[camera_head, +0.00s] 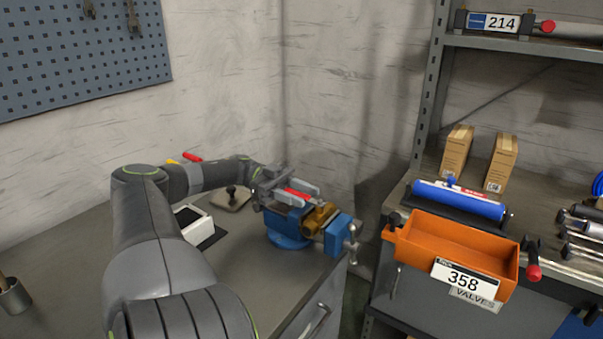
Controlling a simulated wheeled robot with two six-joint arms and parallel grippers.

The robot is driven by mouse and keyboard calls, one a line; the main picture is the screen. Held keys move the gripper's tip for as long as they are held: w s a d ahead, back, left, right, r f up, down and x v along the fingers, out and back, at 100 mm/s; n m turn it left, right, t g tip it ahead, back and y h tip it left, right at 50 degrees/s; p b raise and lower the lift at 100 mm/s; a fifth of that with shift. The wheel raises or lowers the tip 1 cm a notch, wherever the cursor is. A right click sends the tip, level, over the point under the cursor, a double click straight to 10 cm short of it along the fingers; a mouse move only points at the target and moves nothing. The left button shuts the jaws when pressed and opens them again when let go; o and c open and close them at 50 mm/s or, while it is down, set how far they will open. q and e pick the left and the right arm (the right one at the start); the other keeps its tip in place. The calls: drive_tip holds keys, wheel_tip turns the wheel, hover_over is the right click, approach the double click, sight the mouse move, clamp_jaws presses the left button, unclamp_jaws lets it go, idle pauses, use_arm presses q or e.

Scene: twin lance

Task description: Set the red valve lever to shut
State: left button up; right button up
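The red valve lever (298,194) sits on a brass valve (319,217). The valve is held in a blue bench vise (337,235) near the right end of the grey workbench. My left gripper (297,193) is over the valve, with its two grey fingers apart on either side of the lever. I cannot tell whether the fingers touch it. The fingers hide part of the lever, so its exact angle is hard to read. My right gripper is not in view.
A white box (190,222) and a small black-knobbed item (231,198) are on the bench beside my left arm. An orange bin (455,250) marked 358 VALVES stands on the shelf rack at right, across a gap. A blue cylinder (458,200) lies behind it.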

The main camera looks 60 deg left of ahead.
use_arm(q)
drive_tip(key=shift+b+v, duration=1.2)
drive_tip(key=shift+v, duration=2.4)
